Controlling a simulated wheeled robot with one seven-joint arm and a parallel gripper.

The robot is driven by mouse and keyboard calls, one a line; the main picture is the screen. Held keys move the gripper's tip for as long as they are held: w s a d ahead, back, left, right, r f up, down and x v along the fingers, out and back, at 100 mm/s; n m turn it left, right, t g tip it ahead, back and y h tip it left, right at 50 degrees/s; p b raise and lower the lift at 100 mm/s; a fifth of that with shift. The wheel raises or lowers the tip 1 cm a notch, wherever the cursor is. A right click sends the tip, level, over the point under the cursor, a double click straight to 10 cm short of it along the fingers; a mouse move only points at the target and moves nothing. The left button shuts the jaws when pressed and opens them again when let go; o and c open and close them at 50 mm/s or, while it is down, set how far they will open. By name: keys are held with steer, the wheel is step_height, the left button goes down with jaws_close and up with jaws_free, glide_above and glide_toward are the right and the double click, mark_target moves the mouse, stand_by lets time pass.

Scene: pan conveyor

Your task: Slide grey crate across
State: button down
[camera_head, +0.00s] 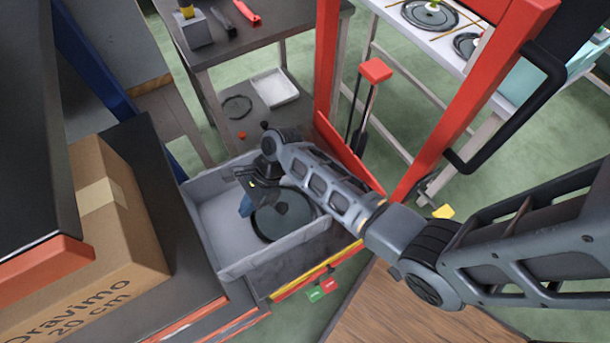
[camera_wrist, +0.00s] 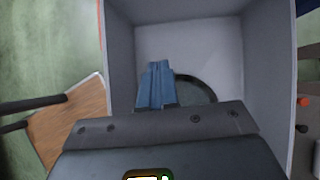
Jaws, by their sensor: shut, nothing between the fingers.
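The grey crate (camera_head: 212,187) stands in the middle of the head view, open at the top. It also fills much of the wrist view (camera_wrist: 122,50). A dark round pan or lid (camera_head: 283,215) lies inside it on the right side, and its dark rim (camera_wrist: 205,88) shows in the wrist view. My gripper (camera_head: 247,207) reaches down inside the crate's walls, beside the round thing. Its blue fingers (camera_wrist: 157,68) are together with nothing between them. Whether the fingertips touch the crate's floor or wall I cannot tell.
A cardboard box (camera_head: 125,225) sits on a dark shelf left of the crate. A red frame (camera_head: 325,60) rises behind. A workbench (camera_head: 225,45) with tools stands at the back. A white table with pans (camera_head: 440,40) is at the upper right. A wooden surface (camera_head: 400,310) lies in front.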

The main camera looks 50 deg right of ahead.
steer(key=s+d+f+g+h+b, duration=0.1)
steer(key=s+d+f+h, duration=0.1)
steer(key=d, duration=0.7)
steer(key=s+d+f+g+h+b, duration=0.1)
steer(key=s+d+h, duration=0.4)
steer(key=d, duration=0.5)
steer(key=shift+f+g+h+b, duration=0.4)
steer(key=shift+f+h, duration=0.1)
steer(key=shift+h, duration=0.2)
steer(key=shift+a+f, duration=0.1)
